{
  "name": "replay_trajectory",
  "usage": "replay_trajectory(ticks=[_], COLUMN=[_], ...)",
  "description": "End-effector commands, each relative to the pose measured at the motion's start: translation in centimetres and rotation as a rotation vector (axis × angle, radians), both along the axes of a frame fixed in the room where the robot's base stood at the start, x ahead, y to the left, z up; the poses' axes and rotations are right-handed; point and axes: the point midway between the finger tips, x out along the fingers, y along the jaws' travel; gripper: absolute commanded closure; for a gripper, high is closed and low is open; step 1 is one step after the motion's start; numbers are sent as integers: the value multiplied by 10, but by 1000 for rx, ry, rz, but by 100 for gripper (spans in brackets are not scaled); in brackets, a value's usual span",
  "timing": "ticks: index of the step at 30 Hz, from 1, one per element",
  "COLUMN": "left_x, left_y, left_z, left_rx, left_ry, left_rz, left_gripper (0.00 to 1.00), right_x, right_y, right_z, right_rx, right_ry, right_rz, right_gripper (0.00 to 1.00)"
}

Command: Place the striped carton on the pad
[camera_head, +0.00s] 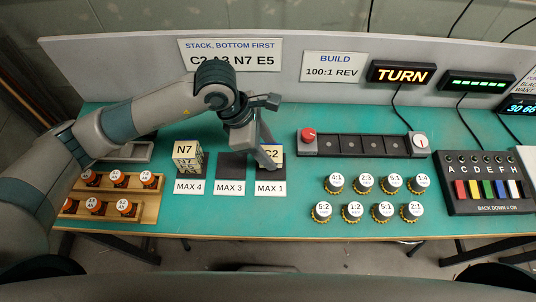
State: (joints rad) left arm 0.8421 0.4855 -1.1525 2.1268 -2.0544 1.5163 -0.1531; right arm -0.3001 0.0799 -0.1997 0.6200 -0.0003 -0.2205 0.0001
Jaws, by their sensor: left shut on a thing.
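I see no carton with clear stripes. A cream block marked C2 (276,154) is at the dark pad labelled MAX 1 (262,175). My left gripper (268,158) is shut on this block, and its finger hides part of it. I cannot tell whether the block touches the pad. A block marked N7 (185,149) tops a stack at the MAX 4 label on the left. The dark pad above the MAX 3 label (231,165) between them looks empty. My right gripper is not in view.
A box of coloured keys (486,182) sits at far right. A sign (228,50) is partly hidden by my arm.

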Motion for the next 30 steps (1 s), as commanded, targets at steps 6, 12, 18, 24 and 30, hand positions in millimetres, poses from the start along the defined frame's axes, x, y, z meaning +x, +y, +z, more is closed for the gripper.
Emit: replay_trajectory(ticks=[6, 12, 18, 24, 30], left_x=[0, -1, 0, 0, 0], left_y=[0, 0, 0, 0, 0], left_z=[-2, -21, -39, -40, -43], left_rx=[0, 2, 1, 0, 0], left_ry=[1, 3, 0, -1, -1], left_rz=[1, 2, 1, 0, 0], left_gripper=[80, 80, 80, 80, 54], right_x=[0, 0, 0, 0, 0], right_y=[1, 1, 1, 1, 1], right_z=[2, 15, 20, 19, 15], right_rx=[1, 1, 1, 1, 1], right_ry=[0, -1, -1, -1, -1], right_rz=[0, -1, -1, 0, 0], right_gripper=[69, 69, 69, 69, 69])
